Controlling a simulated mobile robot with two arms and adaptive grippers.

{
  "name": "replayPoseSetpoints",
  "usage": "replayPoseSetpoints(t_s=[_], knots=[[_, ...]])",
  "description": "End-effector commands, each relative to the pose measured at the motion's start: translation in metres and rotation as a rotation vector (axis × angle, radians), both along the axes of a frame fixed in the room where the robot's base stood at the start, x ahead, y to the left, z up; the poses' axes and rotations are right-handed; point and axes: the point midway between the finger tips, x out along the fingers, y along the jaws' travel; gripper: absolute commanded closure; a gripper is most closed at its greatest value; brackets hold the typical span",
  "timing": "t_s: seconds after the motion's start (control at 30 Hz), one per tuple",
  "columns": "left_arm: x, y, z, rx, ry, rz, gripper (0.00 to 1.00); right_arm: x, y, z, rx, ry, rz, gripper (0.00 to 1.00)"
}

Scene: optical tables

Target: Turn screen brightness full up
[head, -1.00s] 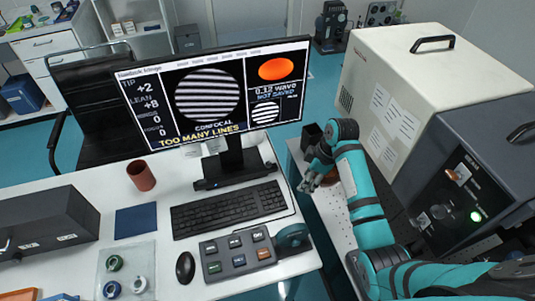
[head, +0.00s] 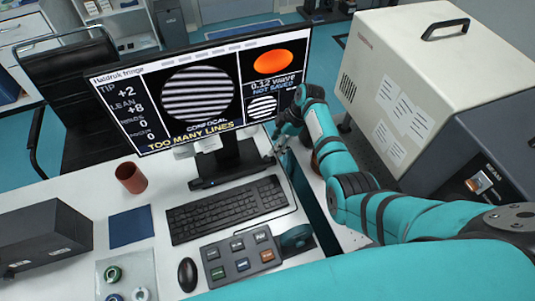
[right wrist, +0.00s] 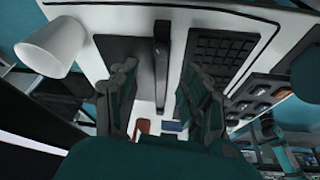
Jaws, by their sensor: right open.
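The monitor (head: 130,85) stands at the back of the white desk, its screen lit with striped patterns, an orange oval and the words "TOO MANY LINES". No brightness control can be made out on it. My right gripper (head: 280,133) is at the monitor's lower right corner, open and empty; I cannot tell whether it touches the frame. My left gripper is out of view.
The keyboard (head: 225,208), a button box (head: 240,257), a mouse (head: 187,274) and a red-brown cup (head: 131,177) are on the desk. A large beige cabinet (head: 420,65) stands to the right. A white cup-shaped thing (right wrist: 58,42) shows in the right wrist view.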

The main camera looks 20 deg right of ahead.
Motion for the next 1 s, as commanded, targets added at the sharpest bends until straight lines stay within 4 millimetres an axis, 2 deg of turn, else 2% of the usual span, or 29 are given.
replayPoseSetpoints(t_s=[0.1, 0.23, 0.37, 0.5, 0.63, 0.87, 1.0], knots=[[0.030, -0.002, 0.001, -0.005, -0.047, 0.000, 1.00, 0.002, 0.010, -0.023, 0.002, 0.005, 0.001, 0.52], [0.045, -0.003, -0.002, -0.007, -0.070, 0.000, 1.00, 0.004, 0.019, -0.046, 0.001, 0.002, 0.000, 0.52], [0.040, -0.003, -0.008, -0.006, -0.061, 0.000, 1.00, 0.006, 0.025, -0.063, 0.001, 0.001, -0.001, 0.52], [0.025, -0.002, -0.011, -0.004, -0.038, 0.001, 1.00, 0.007, 0.028, -0.072, 0.000, 0.000, 0.000, 0.52], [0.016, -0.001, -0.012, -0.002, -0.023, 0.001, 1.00, 0.007, 0.030, -0.076, 0.000, -0.001, 0.000, 0.52], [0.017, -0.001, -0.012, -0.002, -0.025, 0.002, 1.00, 0.007, 0.030, -0.076, 0.000, -0.001, 0.000, 0.52], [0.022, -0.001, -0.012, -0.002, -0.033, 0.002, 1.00, 0.007, 0.030, -0.076, 0.000, -0.001, 0.000, 0.68]])
